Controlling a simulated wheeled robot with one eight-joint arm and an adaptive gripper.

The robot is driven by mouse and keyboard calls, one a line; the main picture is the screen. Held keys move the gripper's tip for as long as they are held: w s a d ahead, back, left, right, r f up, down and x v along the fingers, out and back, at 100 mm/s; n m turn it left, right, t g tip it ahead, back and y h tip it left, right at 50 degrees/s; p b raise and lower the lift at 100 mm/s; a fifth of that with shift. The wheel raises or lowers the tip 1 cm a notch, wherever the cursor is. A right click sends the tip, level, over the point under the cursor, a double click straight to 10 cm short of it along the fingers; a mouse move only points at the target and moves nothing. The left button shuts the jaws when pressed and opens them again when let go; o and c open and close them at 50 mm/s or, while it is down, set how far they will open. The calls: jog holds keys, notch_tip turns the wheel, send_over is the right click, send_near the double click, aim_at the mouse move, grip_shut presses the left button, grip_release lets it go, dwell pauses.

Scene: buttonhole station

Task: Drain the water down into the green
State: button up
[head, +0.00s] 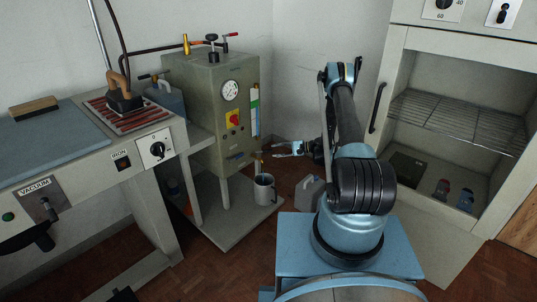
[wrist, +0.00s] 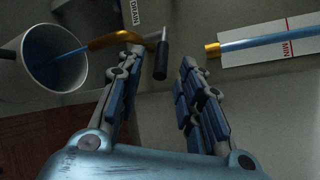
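The grey-green boiler (head: 203,95) has a sight glass (head: 254,112) on its right edge, with a greenish band towards its top. In the wrist view the glass (wrist: 262,43) is blue over all its visible length, past the MIN mark; its water top is out of view. The brass drain cock (wrist: 105,41) has a black-tipped lever (wrist: 161,60). Blue water runs from its spout into the white mug (wrist: 13,72), which stands below the cock in the head view (head: 264,190). My gripper (wrist: 161,57) is open, its fingers either side of the lever, with gaps visible.
A grey jug (head: 310,193) stands on the floor right of the mug. An ironing table (head: 60,150) with an iron (head: 124,101) is at left. An open cabinet (head: 460,120) with a wire shelf is at right.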

aim_at(269, 151)
jog(key=shift+x, duration=2.9)
grip_shut()
jog(key=shift+d, duration=0.35)
jog(key=shift+a, duration=0.3)
